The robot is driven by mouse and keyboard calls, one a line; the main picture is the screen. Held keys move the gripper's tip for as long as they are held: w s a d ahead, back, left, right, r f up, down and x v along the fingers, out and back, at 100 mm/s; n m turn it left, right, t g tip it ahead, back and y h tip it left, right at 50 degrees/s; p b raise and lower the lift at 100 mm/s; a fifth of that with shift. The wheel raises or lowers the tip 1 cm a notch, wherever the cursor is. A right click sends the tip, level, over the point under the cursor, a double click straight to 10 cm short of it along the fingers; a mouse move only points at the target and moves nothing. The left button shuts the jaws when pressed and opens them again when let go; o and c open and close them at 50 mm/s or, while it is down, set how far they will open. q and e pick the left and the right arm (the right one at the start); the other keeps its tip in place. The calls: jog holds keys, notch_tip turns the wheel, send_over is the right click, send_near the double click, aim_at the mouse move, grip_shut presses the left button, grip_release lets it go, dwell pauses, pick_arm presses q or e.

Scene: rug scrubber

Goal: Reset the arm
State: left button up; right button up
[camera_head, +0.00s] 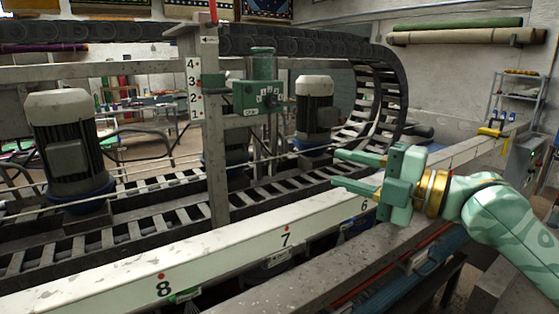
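My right gripper (345,170) is in the middle right of the head view, on my green arm that comes in from the right edge. Its two fingers point left and stand apart, with a gap between them and nothing in it. The gripper is over the white numbered rail (225,252), close to the number 6. I cannot tell from this view how far above the rail it is. My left gripper does not show.
The rug scrubber's grey post (216,150) carries a green gear unit (262,85). Two motors, one at left (66,150) and one at centre (314,108), stand on the machine. A control box (522,158) is at right. Rolled rugs (460,37) hang on the back wall.

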jog(key=s+d+f+m+t+h, duration=0.15)
jog(key=f+m+h, duration=0.3)
jog(key=f, duration=0.75)
jog(key=s+f+m+h, duration=0.3)
jog(key=f+m, duration=0.2)
jog(key=f, duration=0.7)
jog(key=s+d+f+m+g+h, duration=0.5)
jog(key=s+d+f+m+h, duration=0.7)
jog(key=s+d+f, duration=0.45)
jog(key=s+a+f+g+y+b, duration=0.1)
jog(key=s+a+f+b, duration=0.15)
jog(key=f, duration=1.15)
jog(key=s+a+f+g+y+b, duration=0.1)
jog(key=s+f+g+y+b, duration=0.2)
jog(key=f, duration=1.2)
pick_arm(q)
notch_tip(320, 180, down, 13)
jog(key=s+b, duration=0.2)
jog(key=b, duration=0.5)
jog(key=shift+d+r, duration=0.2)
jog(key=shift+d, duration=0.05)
pick_arm(e)
jog(key=s+f+m+g, duration=0.2)
jog(key=s+f+m, duration=0.1)
jog(key=s+f, duration=1.8)
notch_tip(320, 180, down, 3)
jog(key=shift+f, duration=0.2)
